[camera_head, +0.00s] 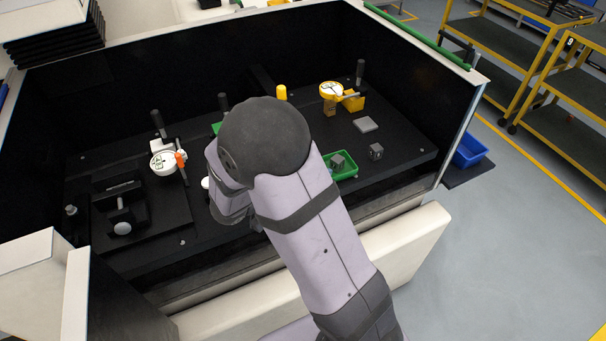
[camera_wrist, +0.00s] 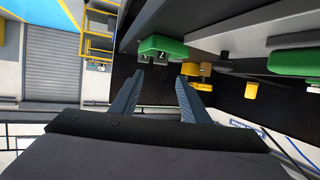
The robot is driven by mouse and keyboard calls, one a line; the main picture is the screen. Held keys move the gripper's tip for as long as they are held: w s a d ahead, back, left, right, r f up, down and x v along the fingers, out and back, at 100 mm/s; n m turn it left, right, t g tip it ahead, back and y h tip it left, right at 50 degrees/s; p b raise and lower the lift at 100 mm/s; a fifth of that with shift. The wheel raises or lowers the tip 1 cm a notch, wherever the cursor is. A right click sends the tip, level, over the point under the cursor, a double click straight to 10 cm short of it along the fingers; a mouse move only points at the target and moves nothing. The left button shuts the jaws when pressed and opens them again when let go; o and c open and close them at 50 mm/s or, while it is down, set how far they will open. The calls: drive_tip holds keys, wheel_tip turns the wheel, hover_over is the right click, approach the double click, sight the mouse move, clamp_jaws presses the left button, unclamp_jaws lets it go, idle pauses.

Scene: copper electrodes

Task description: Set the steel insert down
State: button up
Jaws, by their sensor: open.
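In the head view a small grey block (camera_head: 338,159) sits in a green tray (camera_head: 347,174), and a similar dark grey block (camera_head: 376,152) stands on the black table to its right. A flat light grey plate (camera_head: 366,124) lies behind them. I cannot tell which of these, if any, is the steel insert. My gripper (camera_wrist: 160,75) is open in the wrist view, with nothing visible between its fingers. Beyond the fingertips, a green tray with a dark marked block (camera_wrist: 163,54) shows, apart from them. In the head view my arm hides the gripper.
Two round white-faced gauges, one white (camera_head: 163,162) and one yellow (camera_head: 331,89), stand at left and back right. A black fixture (camera_head: 121,208) is at left. Dark walls (camera_head: 120,85) enclose the table's back and sides.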

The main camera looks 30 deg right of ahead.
drive_tip(key=shift+v, duration=1.9)
